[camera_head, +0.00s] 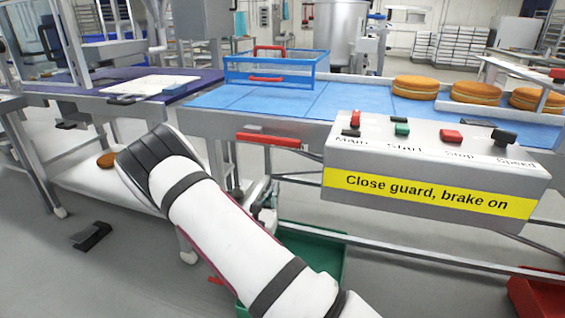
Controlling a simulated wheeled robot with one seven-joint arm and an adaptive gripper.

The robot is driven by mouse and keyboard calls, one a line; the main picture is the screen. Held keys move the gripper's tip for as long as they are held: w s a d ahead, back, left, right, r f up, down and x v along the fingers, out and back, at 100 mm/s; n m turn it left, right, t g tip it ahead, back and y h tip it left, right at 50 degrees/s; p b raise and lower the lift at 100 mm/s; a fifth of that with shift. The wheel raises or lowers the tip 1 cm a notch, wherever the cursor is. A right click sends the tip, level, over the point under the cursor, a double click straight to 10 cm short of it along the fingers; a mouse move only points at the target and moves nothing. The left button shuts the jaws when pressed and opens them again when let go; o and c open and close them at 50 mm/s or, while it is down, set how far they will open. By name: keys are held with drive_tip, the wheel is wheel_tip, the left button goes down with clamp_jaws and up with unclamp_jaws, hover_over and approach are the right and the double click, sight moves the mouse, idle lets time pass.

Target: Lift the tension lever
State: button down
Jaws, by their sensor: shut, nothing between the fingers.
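A red-handled bar (268,139), which looks like the tension lever, sticks out at the front edge of the blue conveyor (290,98). It lies nearly level, tilting slightly down to the right. My white arm with black bands reaches up from the bottom to the left of this bar. Its black ribbed part is left of and a little below the red handle, apart from it in the picture.
A control box (436,160) with a yellow label hangs at the right. A blue guard frame (276,68) with red handles stands over the conveyor. Filled rounds (415,87) sit at the right. A green crate (328,250) and a red crate (540,300) are below.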

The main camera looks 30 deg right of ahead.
sight(268, 140)
drive_tip(key=w+d+r+b, duration=0.2)
drive_tip(key=w+d+r, duration=0.3)
drive_tip(key=d+r, duration=0.1)
drive_tip(key=shift+b+x, duration=0.4)
drive_tip(key=shift+x, duration=0.5)
drive_tip(key=shift+s+r+p, duration=0.15)
drive_tip(key=shift+r+p, duration=0.05)
drive_tip(key=shift+p, duration=0.15)
